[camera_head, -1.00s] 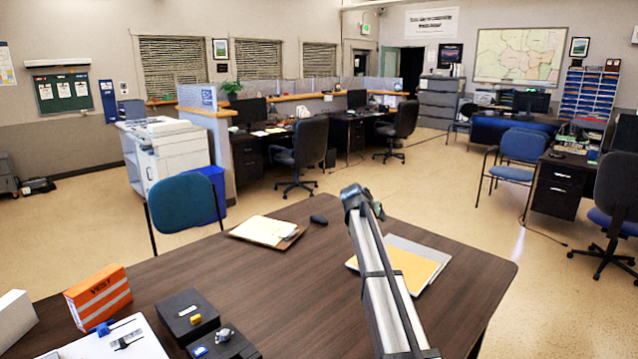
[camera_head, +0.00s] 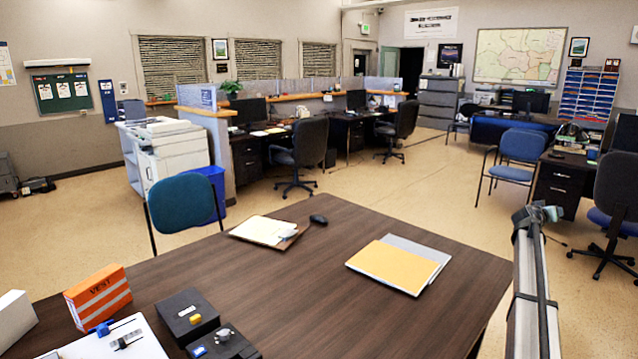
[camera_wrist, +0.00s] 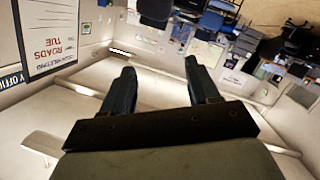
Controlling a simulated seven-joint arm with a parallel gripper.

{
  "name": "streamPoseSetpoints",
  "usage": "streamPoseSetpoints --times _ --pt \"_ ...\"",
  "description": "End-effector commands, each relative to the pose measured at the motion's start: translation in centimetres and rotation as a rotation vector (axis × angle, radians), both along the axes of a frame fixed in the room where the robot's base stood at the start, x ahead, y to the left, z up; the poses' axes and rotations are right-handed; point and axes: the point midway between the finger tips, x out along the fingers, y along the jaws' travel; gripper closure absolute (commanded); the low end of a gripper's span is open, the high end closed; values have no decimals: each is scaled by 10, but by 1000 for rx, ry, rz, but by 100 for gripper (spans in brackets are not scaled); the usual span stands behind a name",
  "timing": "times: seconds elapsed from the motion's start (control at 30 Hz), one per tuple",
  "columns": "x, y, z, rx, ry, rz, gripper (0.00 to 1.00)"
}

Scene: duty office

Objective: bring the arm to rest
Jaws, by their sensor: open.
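My arm reaches up at the right of the head view, beyond the right edge of the desk (camera_head: 300,270). My gripper shows in the wrist view (camera_wrist: 160,80) with its two dark fingers apart and nothing between them. In the head view the gripper itself cannot be made out clearly at the arm's far end. The wrist view is tilted and looks across the room, with a wall sign (camera_wrist: 52,35) at upper left. My gripper touches nothing that I can see.
On the desk are a yellow folder (camera_head: 392,266), a clipboard (camera_head: 265,230), a mouse (camera_head: 318,219), an orange box (camera_head: 98,297) and black boxes (camera_head: 188,315) at the front left. A blue chair (camera_head: 183,203) stands behind the desk. A blue armchair (camera_head: 520,150) stands farther back at right.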

Motion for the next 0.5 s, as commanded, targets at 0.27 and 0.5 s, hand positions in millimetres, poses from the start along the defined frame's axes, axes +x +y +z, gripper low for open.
streamPoseSetpoints --times 0.27,0.5 --pt "-74 -116 5 -119 27 -56 40" --pt "-135 -150 -59 -18 1 -147 40"
